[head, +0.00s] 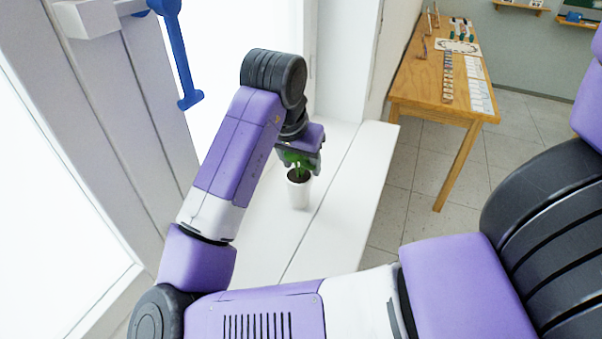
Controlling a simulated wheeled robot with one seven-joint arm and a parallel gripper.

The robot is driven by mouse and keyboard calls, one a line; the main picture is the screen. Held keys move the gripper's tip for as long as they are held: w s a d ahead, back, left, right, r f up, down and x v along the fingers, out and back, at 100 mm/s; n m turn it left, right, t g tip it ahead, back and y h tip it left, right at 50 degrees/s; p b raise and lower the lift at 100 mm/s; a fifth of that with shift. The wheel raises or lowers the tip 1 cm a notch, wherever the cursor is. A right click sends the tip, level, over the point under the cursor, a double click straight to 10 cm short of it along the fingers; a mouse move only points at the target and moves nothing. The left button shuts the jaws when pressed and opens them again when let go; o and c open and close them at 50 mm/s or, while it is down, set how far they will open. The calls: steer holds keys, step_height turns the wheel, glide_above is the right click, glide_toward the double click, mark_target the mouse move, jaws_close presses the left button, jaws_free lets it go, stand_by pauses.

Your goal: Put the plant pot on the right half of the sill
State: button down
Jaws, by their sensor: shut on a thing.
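The plant pot (299,192) is a small white pot with dark soil and a green plant (297,159). It is upright, over the far part of the white sill (347,187); I cannot tell whether its base touches the sill. My gripper (300,165) comes down from above and is shut on the plant pot, around the plant and the pot's upper part. The gripper partly hides the leaves. My arm hides the left and near parts of the sill.
A wooden table (408,85) with cards and small tools stands beyond the sill at the upper right. A blue handle (183,60) hangs on the window frame at the upper left. The sill right of the pot is bare.

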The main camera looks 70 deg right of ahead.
steer(key=shift+f, duration=0.45)
steer(key=shift+r, duration=0.15)
steer(key=c, duration=0.6)
jaws_free()
steer(key=shift+f, duration=0.2)
steer(key=shift+r, duration=0.3)
steer(key=v, duration=1.1)
steer(key=shift+a+r+p, duration=0.15)
steer(key=shift+r+p, duration=0.2)
steer(key=shift+r, duration=0.05)
